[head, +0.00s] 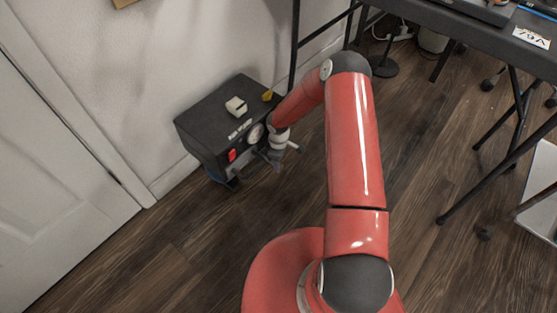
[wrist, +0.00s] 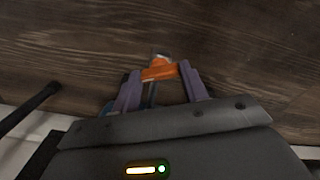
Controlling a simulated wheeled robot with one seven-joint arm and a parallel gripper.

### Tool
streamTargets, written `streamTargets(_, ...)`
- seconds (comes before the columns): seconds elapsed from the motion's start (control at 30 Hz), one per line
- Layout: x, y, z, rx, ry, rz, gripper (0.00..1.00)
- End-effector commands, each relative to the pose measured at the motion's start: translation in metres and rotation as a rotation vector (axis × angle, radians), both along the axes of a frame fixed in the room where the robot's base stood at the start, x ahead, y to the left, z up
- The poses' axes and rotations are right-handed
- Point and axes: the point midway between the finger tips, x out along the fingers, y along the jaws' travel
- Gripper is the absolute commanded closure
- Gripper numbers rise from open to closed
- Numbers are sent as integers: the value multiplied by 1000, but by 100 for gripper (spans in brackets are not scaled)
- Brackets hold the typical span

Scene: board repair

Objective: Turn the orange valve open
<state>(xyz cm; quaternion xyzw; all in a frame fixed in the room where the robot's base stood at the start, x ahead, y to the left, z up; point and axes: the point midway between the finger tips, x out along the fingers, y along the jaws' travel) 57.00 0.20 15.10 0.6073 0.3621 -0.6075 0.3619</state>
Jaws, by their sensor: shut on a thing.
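The orange valve (wrist: 158,73) shows in the wrist view between the tips of my gripper (wrist: 157,80). The two purple fingers are closed on its sides. In the head view my gripper (head: 277,164) is at the front of a black box (head: 205,115), low and close to its right front. The valve is hidden there behind my arm and gripper. I cannot tell from these views how far the valve is turned.
The box has a gauge (head: 255,133) and a red switch (head: 232,155) on its front, with a small pale block (head: 236,106) on top. A white door (head: 60,180) and wall stand at left. A black table (head: 480,35) with thin legs stands at right. Wood floor is clear in front of the box.

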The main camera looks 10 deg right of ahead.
Motion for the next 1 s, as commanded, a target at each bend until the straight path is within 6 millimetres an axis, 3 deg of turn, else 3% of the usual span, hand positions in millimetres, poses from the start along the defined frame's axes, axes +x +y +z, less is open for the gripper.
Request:
streamTargets(0.4,0,0,0,0,-1,191,79)
streamTargets(0.93,0,0,0,0,-1,215,79)
streamTargets(0.97,0,0,0,0,-1,215,52)
streamTargets(1.0,0,0,0,0,-1,215,47)
